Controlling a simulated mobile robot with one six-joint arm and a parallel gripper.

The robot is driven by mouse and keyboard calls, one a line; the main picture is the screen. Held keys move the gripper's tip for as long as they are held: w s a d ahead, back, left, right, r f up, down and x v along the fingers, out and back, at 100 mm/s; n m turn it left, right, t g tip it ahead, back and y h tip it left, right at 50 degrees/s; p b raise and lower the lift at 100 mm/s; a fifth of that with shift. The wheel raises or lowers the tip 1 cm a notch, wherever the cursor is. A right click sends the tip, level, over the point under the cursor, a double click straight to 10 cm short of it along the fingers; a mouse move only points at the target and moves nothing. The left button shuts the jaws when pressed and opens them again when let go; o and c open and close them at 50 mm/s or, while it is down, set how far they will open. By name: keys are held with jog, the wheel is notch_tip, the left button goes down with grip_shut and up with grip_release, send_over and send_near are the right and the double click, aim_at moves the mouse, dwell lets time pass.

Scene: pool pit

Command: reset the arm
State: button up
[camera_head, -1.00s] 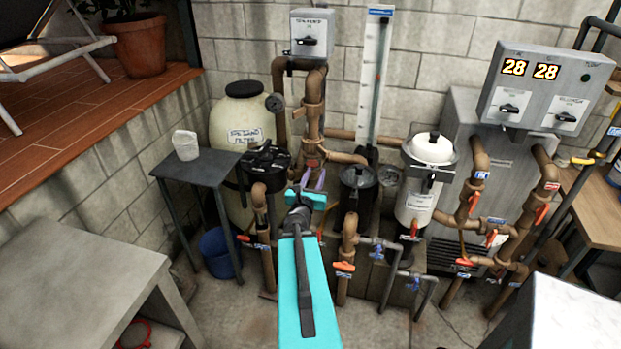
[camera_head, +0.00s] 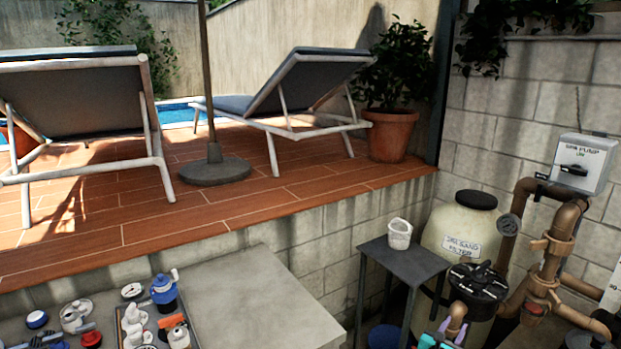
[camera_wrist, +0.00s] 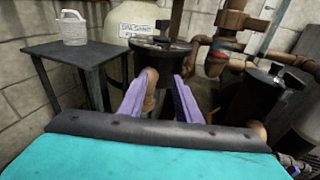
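My gripper (camera_wrist: 160,97) shows in the wrist view with its two purple fingers apart. In the head view only the purple and teal end of my gripper (camera_head: 444,328) shows at the bottom edge, below the black valve top (camera_head: 478,285). The rest of my arm is out of the head view.
Brown pipes (camera_head: 563,235) rise to the right. A grey bench (camera_head: 262,305) with several small items is at lower left. Loungers (camera_head: 300,85) stand on the raised deck.

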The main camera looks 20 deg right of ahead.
jog(key=w+a+f+m+g+y+b, duration=0.15)
jog(key=a+f+m, duration=0.25)
jog(key=a+f, duration=0.95)
jog(key=s+a+f+m+g+y+b, duration=0.25)
jog(key=s+a+f+m+g, duration=0.2)
jog(key=a+f, duration=0.7)
jog(key=s+a+f+m+g+y, duration=0.4)
jog(key=s+a+m, duration=0.4)
jog(key=s+a, duration=0.4)
jog(key=s+a+f+m+g+y, duration=0.5)
jog(key=s+a+f+m+y, duration=0.1)
jog(key=s+a, duration=0.5)
notch_tip(320, 180, down, 2)
jog(key=shift+s+a+m, duration=0.4)
jog(key=shift+s+m, duration=0.15)
jog(key=shift+m, duration=0.3)
